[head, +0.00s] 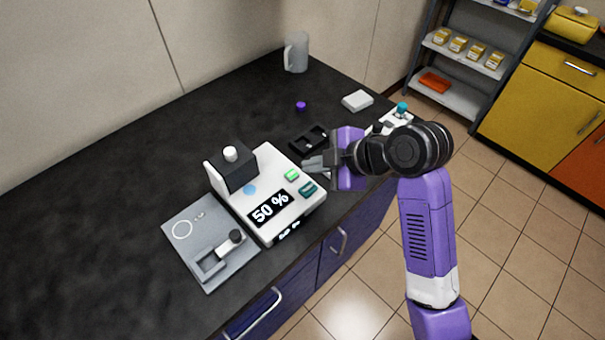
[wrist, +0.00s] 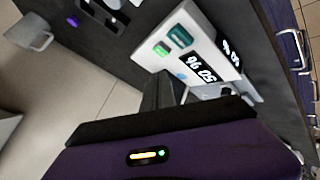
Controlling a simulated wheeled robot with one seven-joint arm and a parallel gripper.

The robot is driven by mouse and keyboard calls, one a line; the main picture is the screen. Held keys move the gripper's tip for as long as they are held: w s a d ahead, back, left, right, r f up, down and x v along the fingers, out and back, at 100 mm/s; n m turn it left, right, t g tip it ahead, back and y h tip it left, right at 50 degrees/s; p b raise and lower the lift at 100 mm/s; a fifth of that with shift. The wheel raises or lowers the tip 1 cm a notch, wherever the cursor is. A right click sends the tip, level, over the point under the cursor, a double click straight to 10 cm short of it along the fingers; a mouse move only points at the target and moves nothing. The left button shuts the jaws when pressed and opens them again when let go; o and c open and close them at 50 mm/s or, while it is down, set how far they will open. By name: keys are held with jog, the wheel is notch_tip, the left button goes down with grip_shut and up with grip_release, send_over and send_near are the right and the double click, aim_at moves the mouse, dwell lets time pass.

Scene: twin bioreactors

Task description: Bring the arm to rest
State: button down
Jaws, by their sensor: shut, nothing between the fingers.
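My purple and black arm reaches in from the right in the head view. My gripper (head: 314,166) is over the front right part of the dark bench, just right of the white device with the "50 %" display (head: 269,208). It is shut and empty. I cannot tell how far the fingertips are above the bench.
On the bench (head: 90,230) are a grey plate with a clamp (head: 190,245), a black tray (head: 309,140), a purple cap (head: 301,105), a white box (head: 357,101) and a mug (head: 296,52). Shelves (head: 465,60) and yellow cabinets (head: 550,90) stand at the right. The bench's left side is clear.

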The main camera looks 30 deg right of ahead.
jog(key=w+d+r+m+t+h, duration=0.2)
jog(key=w+d+r+m+t, duration=0.15)
jog(key=w+r+m, duration=0.2)
jog(key=s+a+f+m+t+h, duration=0.1)
jog(key=s+m, duration=0.3)
jog(key=s, duration=1.5)
jog(key=s+a+f+m+t+h, duration=0.1)
jog(key=s+a+f+m+t, duration=0.1)
jog(key=s, duration=1.8)
notch_tip(320, 180, down, 2)
jog(key=a+m, duration=0.1)
jog(key=m, duration=0.2)
jog(key=shift+s+h, duration=0.15)
jog(key=shift+h, duration=0.15)
jog(key=shift+m, duration=0.25)
